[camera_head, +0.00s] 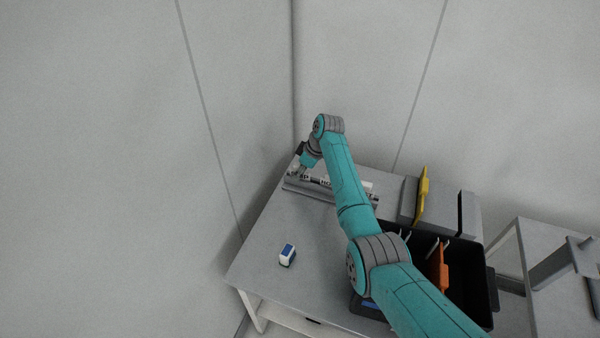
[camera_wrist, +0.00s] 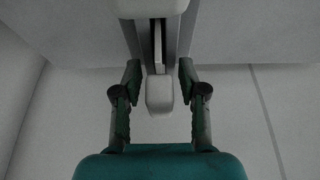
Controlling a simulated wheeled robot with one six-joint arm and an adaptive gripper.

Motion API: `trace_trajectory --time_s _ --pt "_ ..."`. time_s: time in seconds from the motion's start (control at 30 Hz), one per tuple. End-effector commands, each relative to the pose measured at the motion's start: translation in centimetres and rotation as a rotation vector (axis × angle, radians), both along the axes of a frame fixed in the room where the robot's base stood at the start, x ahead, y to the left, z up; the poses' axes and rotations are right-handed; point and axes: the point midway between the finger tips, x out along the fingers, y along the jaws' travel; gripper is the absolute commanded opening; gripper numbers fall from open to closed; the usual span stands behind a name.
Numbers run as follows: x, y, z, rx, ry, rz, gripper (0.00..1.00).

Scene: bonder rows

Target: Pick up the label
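My gripper (camera_head: 303,173) is at the rack's left end, pointing down. In the wrist view, my gripper (camera_wrist: 160,74) has its two dark fingers apart. A white rounded piece (camera_wrist: 160,95), probably a label end, is between them with a narrow gap visible on each side. Another white piece (camera_wrist: 152,8) is at the top edge. Which label is the task's one, I cannot tell.
A small blue and white block (camera_head: 287,254) stands on the front left of the grey table (camera_head: 262,262). A black bin (camera_head: 484,290) with an orange tool (camera_head: 440,268) is at right. A yellow tool (camera_head: 422,196) is on a grey box behind it. Walls close off the back.

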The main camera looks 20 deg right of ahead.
Motion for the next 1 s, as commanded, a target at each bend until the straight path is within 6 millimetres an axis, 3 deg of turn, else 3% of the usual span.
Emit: trace_trajectory --time_s 0.03,0.13,0.57,1.0 --pt "0.0 0.0 0.0 0.000 0.000 0.000 0.22" --pt "0.0 0.0 0.0 0.000 0.000 0.000 0.00" --pt "0.0 0.0 0.6 0.000 0.000 0.000 0.00" --pt "0.0 0.0 8.0 0.000 -0.001 0.000 0.00"
